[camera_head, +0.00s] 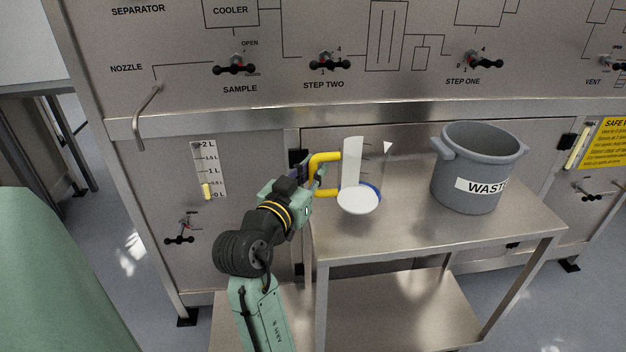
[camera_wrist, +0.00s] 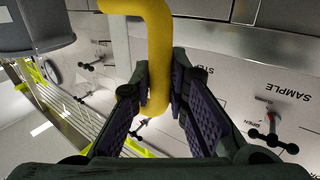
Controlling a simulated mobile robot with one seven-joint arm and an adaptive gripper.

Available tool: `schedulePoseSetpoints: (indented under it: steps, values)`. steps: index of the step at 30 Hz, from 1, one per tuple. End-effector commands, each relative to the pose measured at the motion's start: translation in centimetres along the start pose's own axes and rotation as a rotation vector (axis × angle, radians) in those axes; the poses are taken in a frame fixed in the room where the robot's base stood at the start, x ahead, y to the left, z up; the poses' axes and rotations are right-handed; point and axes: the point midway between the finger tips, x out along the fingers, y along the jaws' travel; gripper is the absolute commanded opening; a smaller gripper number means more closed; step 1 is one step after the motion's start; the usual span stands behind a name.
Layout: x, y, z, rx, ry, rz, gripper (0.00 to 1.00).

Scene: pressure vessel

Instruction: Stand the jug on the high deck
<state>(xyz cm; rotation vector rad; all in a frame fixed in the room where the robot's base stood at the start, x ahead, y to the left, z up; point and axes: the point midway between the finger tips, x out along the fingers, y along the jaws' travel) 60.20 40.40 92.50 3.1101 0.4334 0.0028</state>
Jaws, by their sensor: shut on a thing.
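The jug (camera_head: 359,198) has a clear body, a white and blue base and a yellow handle (camera_head: 323,158). It looks about upright over the upper top of the steel table (camera_head: 400,237), left of the waste bucket. I cannot tell whether its base touches the top. My gripper (camera_head: 318,181) is shut on the handle from the left. In the wrist view my gripper (camera_wrist: 160,100) has its two fingers on either side of the yellow handle (camera_wrist: 156,40); the jug's body is not clear there.
The grey waste bucket (camera_head: 476,165) stands on the right of the table top. A lower shelf (camera_head: 400,300) lies beneath. The panel with valves (camera_head: 330,64) rises behind, with a bent nozzle (camera_head: 149,105) at left. The front and front right of the top are clear.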

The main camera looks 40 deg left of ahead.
Motion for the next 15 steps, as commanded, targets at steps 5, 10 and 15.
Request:
schedulePoseSetpoints:
  steps: [5,10,15]
  values:
    - [0.1,0.0,2.1,-0.005,-0.003,0.0,0.0]
    - [0.0,0.0,3.5,-0.002,0.0,0.0,0.0]
    - [0.0,0.0,3.4,-0.001,0.001,0.0,0.0]
